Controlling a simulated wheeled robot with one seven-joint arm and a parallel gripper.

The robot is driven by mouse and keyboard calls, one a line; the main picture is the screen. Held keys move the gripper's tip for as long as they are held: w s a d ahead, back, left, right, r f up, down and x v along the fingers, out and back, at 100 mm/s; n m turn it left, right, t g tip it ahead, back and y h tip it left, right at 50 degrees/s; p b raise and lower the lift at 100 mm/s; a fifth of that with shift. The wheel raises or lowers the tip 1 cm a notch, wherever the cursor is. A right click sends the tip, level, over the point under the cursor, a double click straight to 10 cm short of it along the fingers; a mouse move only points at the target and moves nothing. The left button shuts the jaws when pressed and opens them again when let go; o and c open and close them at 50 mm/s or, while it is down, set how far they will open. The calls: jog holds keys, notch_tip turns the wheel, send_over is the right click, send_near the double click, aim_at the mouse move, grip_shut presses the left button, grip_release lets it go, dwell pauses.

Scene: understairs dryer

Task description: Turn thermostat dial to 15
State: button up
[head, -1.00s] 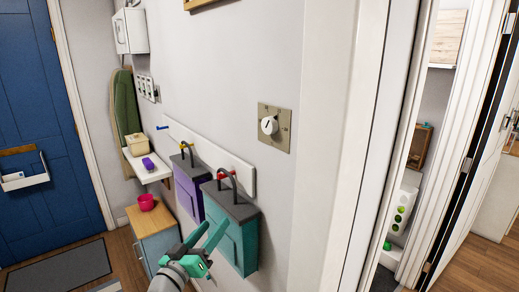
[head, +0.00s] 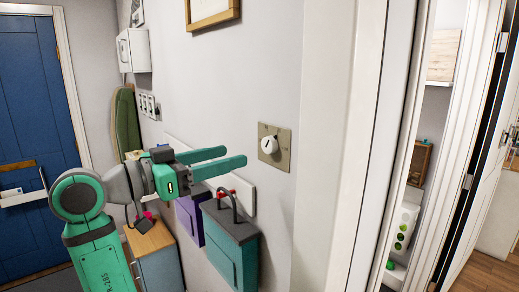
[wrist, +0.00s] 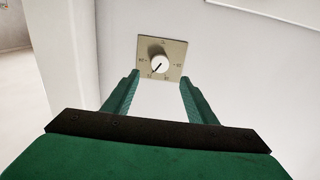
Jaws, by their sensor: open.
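The thermostat dial (head: 268,145) is a white round knob on a square beige plate (head: 284,159) on the grey wall. In the wrist view the dial (wrist: 159,64) sits ahead of and between my fingertips, with a dark pointer mark aimed to the lower left. Markings ring it on the plate (wrist: 178,49), too small to read surely. My gripper (head: 238,157) is open and empty. Its two green fingers point toward the dial from the left in the head view, apart from it. My gripper (wrist: 160,80) also shows in the wrist view.
Teal (head: 236,250) and purple (head: 189,218) bags hang from a white rail below the dial. A white door frame (head: 335,150) stands close to the right of the plate. A wooden-topped cabinet (head: 154,238) stands lower left. The wall around the dial is clear.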

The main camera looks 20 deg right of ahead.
aim_at(267, 147)
jog(key=x, duration=0.9)
jog(key=shift+w, duration=0.1)
jog(key=shift+w+d+f, duration=0.1)
jog(key=shift+d, duration=0.4)
jog(key=c, duration=1.1)
